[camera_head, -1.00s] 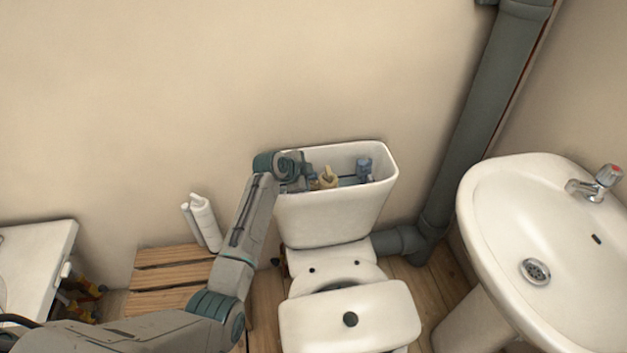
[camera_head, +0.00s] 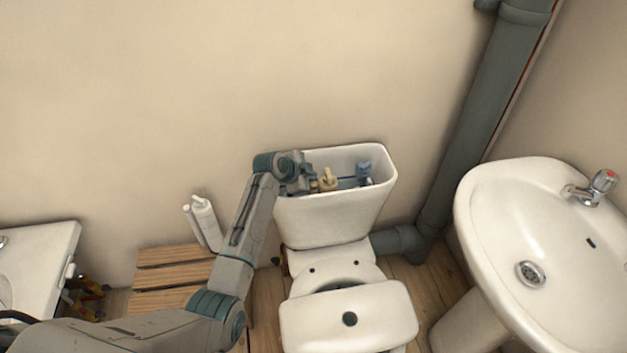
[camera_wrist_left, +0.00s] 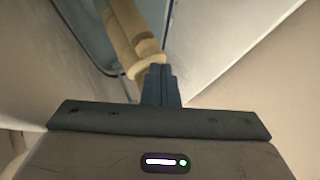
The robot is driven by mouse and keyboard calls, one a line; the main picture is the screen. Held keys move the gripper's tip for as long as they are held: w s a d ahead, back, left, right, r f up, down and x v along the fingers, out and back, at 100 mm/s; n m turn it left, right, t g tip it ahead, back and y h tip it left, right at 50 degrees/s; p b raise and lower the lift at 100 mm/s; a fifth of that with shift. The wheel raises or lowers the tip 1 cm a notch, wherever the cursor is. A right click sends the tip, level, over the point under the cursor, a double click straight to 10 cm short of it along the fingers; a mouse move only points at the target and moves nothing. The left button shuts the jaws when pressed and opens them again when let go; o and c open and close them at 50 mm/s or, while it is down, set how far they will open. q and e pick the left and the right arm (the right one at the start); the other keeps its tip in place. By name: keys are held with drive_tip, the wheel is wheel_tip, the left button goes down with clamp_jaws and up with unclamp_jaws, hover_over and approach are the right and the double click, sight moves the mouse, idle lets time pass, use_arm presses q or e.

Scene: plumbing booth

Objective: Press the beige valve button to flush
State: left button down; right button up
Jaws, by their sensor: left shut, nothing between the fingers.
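The beige valve (camera_head: 328,181) stands inside the open white cistern (camera_head: 335,216) of the toilet. It also shows in the left wrist view (camera_wrist_left: 128,32), running up from the fingertips. My left gripper (camera_head: 311,185) reaches into the cistern from its left end, just left of the valve. Its fingers are shut and empty. In the left wrist view the fingertips (camera_wrist_left: 160,72) lie right at the beige valve's near end; I cannot tell whether they touch it. My right gripper is in neither view.
A blue-grey fitting (camera_head: 364,172) stands in the cistern right of the valve. The cistern walls are close around the gripper. A wooden slatted stool (camera_head: 172,278) with white tubes (camera_head: 205,222) is at left. A sink (camera_head: 545,235) and a grey pipe (camera_head: 478,120) are at right.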

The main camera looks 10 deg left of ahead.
use_arm(q)
drive_tip(key=shift+r+p, duration=1.05)
drive_tip(key=shift+r, duration=0.85)
